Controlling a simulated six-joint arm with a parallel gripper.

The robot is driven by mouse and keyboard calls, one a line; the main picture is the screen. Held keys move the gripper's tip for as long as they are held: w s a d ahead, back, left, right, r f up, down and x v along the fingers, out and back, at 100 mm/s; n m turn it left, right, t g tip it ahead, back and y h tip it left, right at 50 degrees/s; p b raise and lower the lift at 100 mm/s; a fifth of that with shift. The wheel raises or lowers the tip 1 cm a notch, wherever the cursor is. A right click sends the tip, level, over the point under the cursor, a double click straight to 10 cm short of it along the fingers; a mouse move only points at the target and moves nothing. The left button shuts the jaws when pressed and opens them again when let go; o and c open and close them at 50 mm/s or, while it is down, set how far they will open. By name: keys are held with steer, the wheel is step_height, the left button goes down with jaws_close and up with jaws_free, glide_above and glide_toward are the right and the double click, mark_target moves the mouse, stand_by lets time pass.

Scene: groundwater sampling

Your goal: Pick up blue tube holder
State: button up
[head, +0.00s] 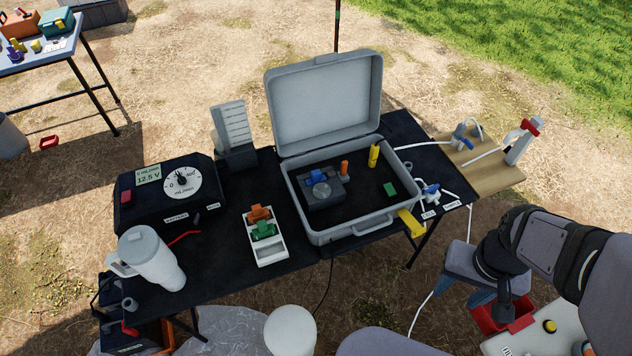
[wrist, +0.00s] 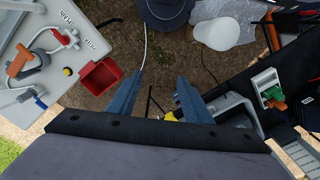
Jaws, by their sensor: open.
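A small blue piece (head: 318,176), which looks like the blue tube holder, sits on a dark grey block (head: 322,195) inside the open grey case (head: 345,235). I cannot make it out in the wrist view. My gripper (head: 468,292) is at the right, outside the case and off the table's right side. Its two blue-grey fingers are spread apart with nothing between them in the wrist view (wrist: 157,95). Similar orange (head: 259,213) and green (head: 264,230) pieces sit in a white tray (head: 272,255) left of the case.
The case lid (head: 325,105) stands open at the back. An orange peg, a yellow peg (head: 373,156) and a green square (head: 389,188) are also inside. A yellow latch (head: 411,223) juts from the front right. A red bin (wrist: 100,75) is near my gripper. A white jug (head: 152,258) stands left.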

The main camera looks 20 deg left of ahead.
steer(key=w+a+f+n+t+b, duration=0.1)
steer(key=w+a+f+t+b, duration=0.2)
steer(key=w, duration=0.4)
steer(key=w+a+f+n+t+b, duration=0.1)
steer(key=w+a+f+n+b, duration=0.1)
steer(key=w+a+f, duration=0.35)
steer(key=n+t+y+b, duration=0.5)
steer(key=n+y+b, duration=0.1)
steer(key=y+b, duration=0.25)
glide_toward(317, 175)
steer(key=w+f, duration=0.1)
steer(key=w+a+f+y, duration=0.1)
steer(key=shift+w+a+f+p, duration=0.2)
steer(key=shift+w+a+p, duration=0.05)
steer(key=shift+a+p, duration=0.15)
steer(key=shift+a+t, duration=0.2)
steer(key=shift+t, duration=0.1)
steer(key=shift+p+x, duration=1.4)
steer(key=shift+x, duration=2.15)
steer(key=c, duration=1.1)
steer(key=shift+c, duration=0.2)
